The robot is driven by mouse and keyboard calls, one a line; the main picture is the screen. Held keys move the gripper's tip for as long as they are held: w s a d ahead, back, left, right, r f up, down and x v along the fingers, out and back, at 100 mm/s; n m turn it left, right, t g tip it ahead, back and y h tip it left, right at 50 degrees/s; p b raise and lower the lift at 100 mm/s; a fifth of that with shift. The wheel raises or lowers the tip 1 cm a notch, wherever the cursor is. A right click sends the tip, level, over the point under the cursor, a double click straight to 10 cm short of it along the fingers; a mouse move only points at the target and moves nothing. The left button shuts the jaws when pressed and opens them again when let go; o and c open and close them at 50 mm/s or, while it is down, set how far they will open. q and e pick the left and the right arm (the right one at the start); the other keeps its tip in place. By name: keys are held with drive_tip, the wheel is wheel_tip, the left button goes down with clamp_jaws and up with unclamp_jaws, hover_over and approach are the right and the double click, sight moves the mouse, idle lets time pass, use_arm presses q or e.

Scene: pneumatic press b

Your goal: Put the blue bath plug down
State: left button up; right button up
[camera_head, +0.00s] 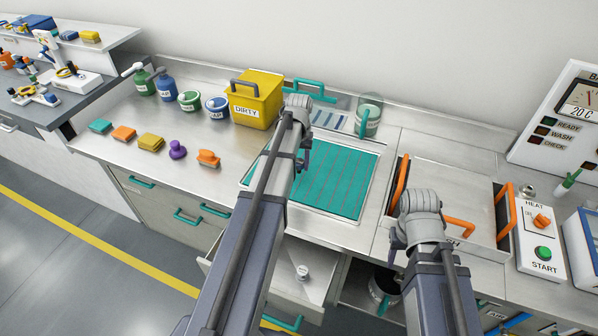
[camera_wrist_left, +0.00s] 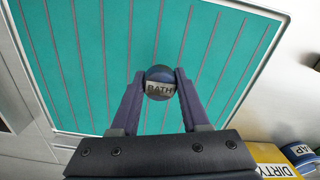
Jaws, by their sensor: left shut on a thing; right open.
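The blue bath plug (camera_wrist_left: 160,77), round with a BATH label, is in the left wrist view. My left gripper (camera_wrist_left: 160,88) is shut on it, one finger on each side. Behind the plug is the green striped mat (camera_wrist_left: 85,60). I cannot tell if the plug touches it. In the head view the mat (camera_head: 345,180) lies in a pale frame on the counter; my left wrist (camera_head: 297,108) is over its upper left, and the arm hides the plug. My right gripper (camera_head: 399,238) is at the metal basin, its fingers mostly hidden behind the wrist; it is open.
A yellow DIRTY bin (camera_head: 257,100) stands left of the mat. Several bottles, jars and coloured sponges (camera_head: 150,142) are further left. The basin with orange handles (camera_head: 400,185) and the START panel (camera_head: 541,235) are at right. A drawer (camera_head: 290,285) below is open.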

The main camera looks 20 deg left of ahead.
sight(299, 161)
use_arm(q)
drive_tip(key=shift+f+b, duration=0.85)
drive_tip(key=shift+f, duration=0.45)
drive_tip(key=shift+f, duration=0.2)
drive_tip(key=o, duration=1)
drive_tip(key=shift+r, duration=0.1)
wheel_tip(299, 161, up, 12)
drive_tip(key=p, duration=1.2)
drive_tip(key=shift+r, duration=0.2)
drive_tip(key=shift+f, duration=0.1)
